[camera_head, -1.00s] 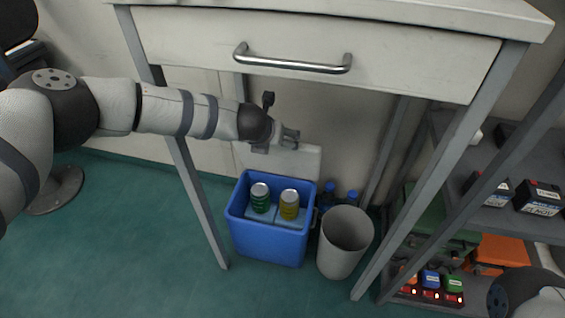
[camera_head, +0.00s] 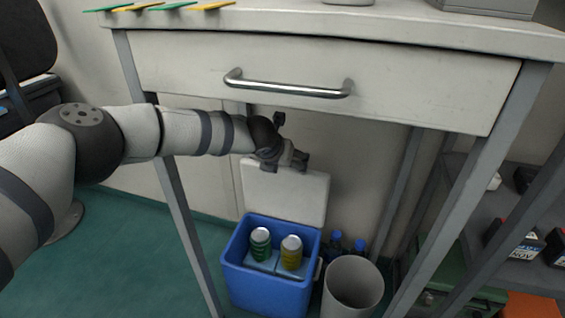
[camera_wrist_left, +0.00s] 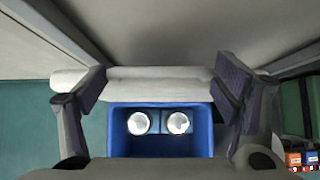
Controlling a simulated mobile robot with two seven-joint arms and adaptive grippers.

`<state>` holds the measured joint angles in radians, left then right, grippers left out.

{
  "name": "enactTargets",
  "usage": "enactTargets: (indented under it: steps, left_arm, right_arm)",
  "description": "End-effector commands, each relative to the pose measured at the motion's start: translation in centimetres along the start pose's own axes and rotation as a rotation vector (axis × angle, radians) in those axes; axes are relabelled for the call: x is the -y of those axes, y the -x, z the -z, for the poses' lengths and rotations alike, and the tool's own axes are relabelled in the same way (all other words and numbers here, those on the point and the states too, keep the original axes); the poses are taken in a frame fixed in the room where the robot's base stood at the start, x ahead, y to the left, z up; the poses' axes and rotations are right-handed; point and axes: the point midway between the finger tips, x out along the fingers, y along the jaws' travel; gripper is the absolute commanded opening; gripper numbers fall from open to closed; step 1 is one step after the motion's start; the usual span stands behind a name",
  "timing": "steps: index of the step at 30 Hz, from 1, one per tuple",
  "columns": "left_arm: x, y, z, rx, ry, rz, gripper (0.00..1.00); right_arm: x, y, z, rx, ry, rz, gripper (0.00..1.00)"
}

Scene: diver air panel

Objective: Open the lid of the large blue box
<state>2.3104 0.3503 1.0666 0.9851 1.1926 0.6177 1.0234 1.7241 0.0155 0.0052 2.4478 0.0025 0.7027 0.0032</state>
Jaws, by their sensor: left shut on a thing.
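The large blue box (camera_head: 265,290) stands on the floor under the desk, and two cans, a green one (camera_head: 260,242) and a yellow one (camera_head: 291,252), show inside it. Its white lid (camera_head: 290,195) is raised and stands about upright at the back of the box. My left gripper (camera_head: 297,160) is at the lid's upper edge. In the left wrist view the fingers of this gripper (camera_wrist_left: 160,84) sit at both sides of the lid (camera_wrist_left: 135,84), shut on it, with the open box (camera_wrist_left: 158,112) beyond. My right gripper is out of view.
A desk drawer with a metal handle (camera_head: 285,88) is just above my left arm. A grey bin (camera_head: 352,288) and blue-capped bottles (camera_head: 335,240) stand right of the box. A shelf (camera_head: 500,190) with batteries is at the right.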

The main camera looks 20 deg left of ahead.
Motion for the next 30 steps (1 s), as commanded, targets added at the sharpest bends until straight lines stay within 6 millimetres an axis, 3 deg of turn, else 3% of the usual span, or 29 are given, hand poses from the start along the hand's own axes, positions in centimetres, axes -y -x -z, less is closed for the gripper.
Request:
enactTargets:
  steps: [2,3,5,17,23,30]
  left_arm:
    - [0.0,0.1,-0.2,0.005,0.0,0.0,0.33]
    - [0.0,0.1,-0.2,0.005,0.0,0.0,0.85]
    - [0.0,0.1,-0.2,0.004,0.0,0.0,0.98]
    - [0.0,0.2,0.0,0.0,-0.001,0.0,1.0]
    - [0.0,3.5,0.0,0.003,-0.003,0.002,1.0]
    - [-0.1,7.4,4.7,0.002,-0.001,0.001,1.0]
  right_arm:
    - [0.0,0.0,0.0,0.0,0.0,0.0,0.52]
    - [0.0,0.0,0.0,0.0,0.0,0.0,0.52]
    - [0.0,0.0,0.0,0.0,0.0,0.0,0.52]
    - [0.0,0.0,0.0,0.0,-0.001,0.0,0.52]
    - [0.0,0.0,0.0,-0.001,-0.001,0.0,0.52]
    - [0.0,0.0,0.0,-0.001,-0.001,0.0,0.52]
